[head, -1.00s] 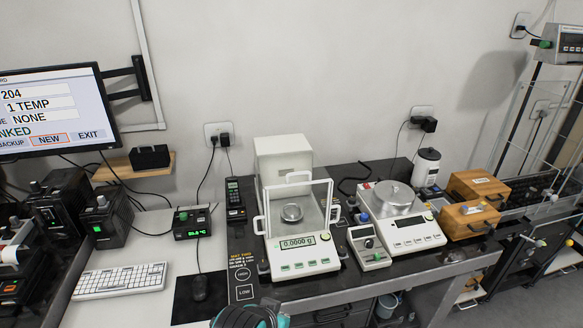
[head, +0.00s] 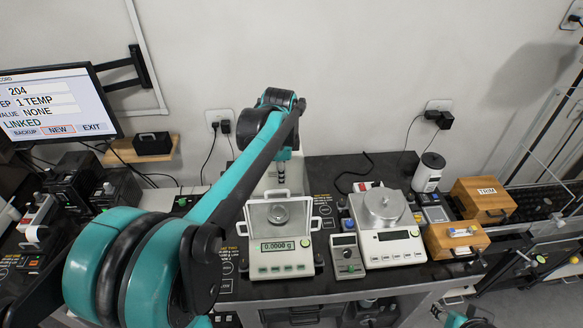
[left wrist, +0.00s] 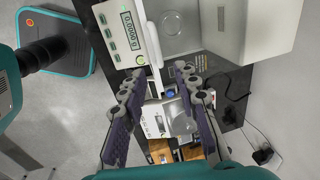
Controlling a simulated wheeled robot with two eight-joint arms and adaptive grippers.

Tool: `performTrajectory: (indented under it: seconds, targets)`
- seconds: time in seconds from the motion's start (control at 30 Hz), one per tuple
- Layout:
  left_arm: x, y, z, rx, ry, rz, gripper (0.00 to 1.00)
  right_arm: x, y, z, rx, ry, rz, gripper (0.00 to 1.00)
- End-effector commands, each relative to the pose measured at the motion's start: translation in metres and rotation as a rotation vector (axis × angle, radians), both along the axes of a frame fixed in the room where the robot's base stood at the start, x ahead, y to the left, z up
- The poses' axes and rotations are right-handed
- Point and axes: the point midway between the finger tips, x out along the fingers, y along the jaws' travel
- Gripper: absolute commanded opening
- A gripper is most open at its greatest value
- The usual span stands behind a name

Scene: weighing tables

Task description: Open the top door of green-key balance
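The green-key balance (head: 281,262) is white, with a clear draft shield, a pan (head: 278,214) inside and a display reading 0.0000 g. A white handle (head: 267,194) shows at the top of its shield, with handles at the sides. My left arm reaches over it and partly hides the tall white rear housing. In the left wrist view the balance (left wrist: 118,40) lies upper left. My left gripper (left wrist: 158,76) is open, its fingers apart and empty, beside the balance's handled side. Whether the top door is shut is unclear.
A second balance (head: 390,249) with a round pan stands to the right, with a small grey device (head: 346,262) between the two. Wooden boxes (head: 455,240) and a white jar (head: 428,172) are further right. A monitor (head: 60,104) is at left.

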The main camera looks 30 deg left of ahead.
Motion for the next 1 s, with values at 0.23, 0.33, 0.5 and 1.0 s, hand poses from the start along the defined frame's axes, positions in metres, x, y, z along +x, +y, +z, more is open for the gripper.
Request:
performTrajectory:
  seconds: [0.23,0.33,0.5,1.0]
  targets:
    - [0.006,0.004,-0.034,0.0,0.004,-0.007,0.31,-0.001,0.0,-0.009,0.0,0.001,0.0,0.4]
    - [0.009,0.006,-0.051,0.001,0.003,-0.007,0.31,-0.001,0.0,-0.011,0.0,0.0,0.0,0.4]
    - [0.012,0.008,-0.07,0.001,0.003,-0.006,0.31,0.0,0.0,-0.014,0.0,0.0,0.0,0.4]
    - [0.013,0.008,-0.076,0.001,0.003,-0.006,0.0,0.0,0.0,-0.015,0.0,0.0,0.0,0.4]
